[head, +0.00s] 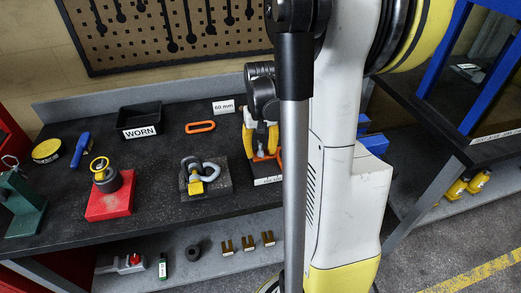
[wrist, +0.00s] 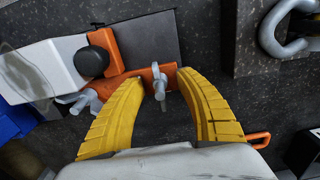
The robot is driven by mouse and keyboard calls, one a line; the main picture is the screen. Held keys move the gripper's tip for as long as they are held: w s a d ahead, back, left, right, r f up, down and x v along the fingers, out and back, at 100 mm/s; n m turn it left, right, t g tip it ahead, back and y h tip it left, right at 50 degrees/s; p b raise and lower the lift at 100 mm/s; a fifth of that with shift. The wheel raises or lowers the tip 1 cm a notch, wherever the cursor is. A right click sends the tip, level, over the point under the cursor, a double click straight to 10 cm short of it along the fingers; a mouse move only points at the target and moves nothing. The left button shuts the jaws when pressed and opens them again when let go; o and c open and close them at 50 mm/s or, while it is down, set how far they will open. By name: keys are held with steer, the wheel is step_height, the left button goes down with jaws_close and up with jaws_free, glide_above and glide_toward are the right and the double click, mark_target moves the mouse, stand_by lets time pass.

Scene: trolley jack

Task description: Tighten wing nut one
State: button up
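In the wrist view, a grey wing nut (wrist: 161,88) sits on an orange bracket (wrist: 128,76) and lies between my gripper's (wrist: 162,78) two yellow fingertips. The fingers are spread, with a visible gap on each side of the nut. A second grey wing-shaped part (wrist: 84,102) shows left of my left finger, at the bracket's other end. I cannot tell which is wing nut one. In the head view, my gripper (head: 262,150) points down over the fixture, and my arm hides most of it. A grey part shows just below the fingers.
A grey shackle (head: 207,173) on a dark plate stands left of my gripper, with a red block (head: 110,197) beyond it. An orange loop (head: 200,127) and a black WORN tray (head: 139,119) lie behind. Bare bench (head: 152,170) separates them.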

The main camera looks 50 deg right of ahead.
mark_target(260, 151)
step_height(260, 151, up, 12)
stand_by(0.6)
